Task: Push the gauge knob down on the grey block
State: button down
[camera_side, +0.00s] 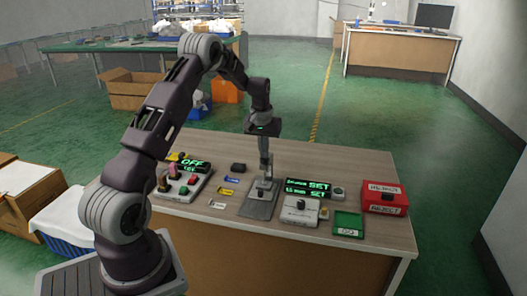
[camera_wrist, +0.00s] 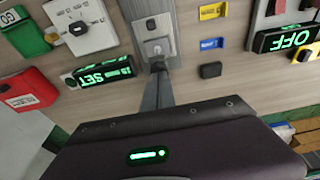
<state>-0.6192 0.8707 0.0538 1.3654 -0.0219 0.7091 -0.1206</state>
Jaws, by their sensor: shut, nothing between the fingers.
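My gripper (camera_side: 265,176) is shut and empty, pointing down over the far part of a grey plate-like block (camera_side: 258,211) in the middle of the table. Whether the fingers touch the block or fitting, I cannot tell.
Right of the block stand a pale box with a black knob (camera_side: 300,206), a lit SET display (camera_side: 308,186), a green tray (camera_side: 348,224) and a red REJECT box (camera_side: 385,197). Left are small coloured blocks (camera_side: 228,182) and a button panel (camera_side: 180,186) with an OFF display (camera_side: 195,164).

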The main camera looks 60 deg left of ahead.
notch_tip(320, 180, up, 10)
dwell(0.7)
jog(key=s+d+r+m+t, duration=0.1)
jog(key=s+d+r+m, duration=0.1)
jog(key=s+d+r, duration=0.45)
jog(key=s+d+r+m+t, duration=0.1)
jog(key=d+r, duration=0.2)
jog(key=d, duration=0.6)
jog(key=s+d+r+m, duration=0.2)
jog(key=s+d+r, duration=0.25)
jog(key=d, duration=0.35)
jog(key=s+d+f+m+t, duration=0.1)
jog(key=s+d+m, duration=0.1)
jog(key=s+d, duration=0.3)
jog(key=s+d+f+m+t+h, duration=0.1)
jog(key=s+d, duration=0.4)
jog(key=s, duration=0.8)
jog(key=shift+f+m+h, duration=0.3)
jog(key=shift+f+m, duration=0.2)
jog(key=shift+f, duration=0.3)
